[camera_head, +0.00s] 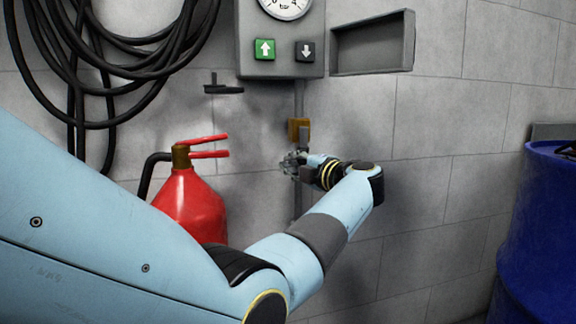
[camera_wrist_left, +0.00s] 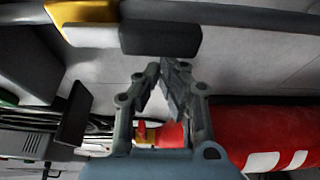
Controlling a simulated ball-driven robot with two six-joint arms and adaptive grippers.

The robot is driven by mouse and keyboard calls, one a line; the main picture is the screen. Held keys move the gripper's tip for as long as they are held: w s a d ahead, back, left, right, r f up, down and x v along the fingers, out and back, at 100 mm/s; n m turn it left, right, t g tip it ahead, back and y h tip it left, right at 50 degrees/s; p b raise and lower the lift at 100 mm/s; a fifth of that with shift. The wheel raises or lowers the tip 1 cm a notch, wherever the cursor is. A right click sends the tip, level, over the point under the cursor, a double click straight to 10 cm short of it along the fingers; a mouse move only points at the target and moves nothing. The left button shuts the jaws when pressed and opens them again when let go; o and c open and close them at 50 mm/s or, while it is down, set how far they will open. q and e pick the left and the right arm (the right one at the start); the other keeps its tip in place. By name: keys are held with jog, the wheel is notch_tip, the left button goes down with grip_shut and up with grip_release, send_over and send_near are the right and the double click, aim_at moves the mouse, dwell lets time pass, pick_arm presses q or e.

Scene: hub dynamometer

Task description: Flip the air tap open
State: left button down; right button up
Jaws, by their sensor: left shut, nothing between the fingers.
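The air tap has a brass body (camera_head: 296,127) on a vertical grey pipe (camera_head: 299,98) below the gauge box. Its dark lever (camera_head: 304,136) stands roughly upright at the body's right side. In the left wrist view the brass body (camera_wrist_left: 80,12) is at the top left and the lever (camera_wrist_left: 160,39) lies across the top. My left gripper (camera_head: 291,162) is shut and empty, just below the tap. Its fingertips (camera_wrist_left: 166,68) show close under the lever in the wrist view; I cannot tell whether they touch it. My right gripper is not in view.
A red extinguisher (camera_head: 187,203) stands left of my left gripper. The gauge box (camera_head: 281,60) has green and dark arrow buttons. A grey open box (camera_head: 373,45), black hose coils (camera_head: 110,68) and a dark wall hook (camera_head: 222,88) are above. A blue drum (camera_head: 540,225) stands right.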

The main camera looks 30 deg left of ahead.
pick_arm(q)
jog(key=shift+w+d+f+n, duration=0.1)
jog(key=shift+w+d+n, duration=0.05)
jog(key=shift+n, duration=0.25)
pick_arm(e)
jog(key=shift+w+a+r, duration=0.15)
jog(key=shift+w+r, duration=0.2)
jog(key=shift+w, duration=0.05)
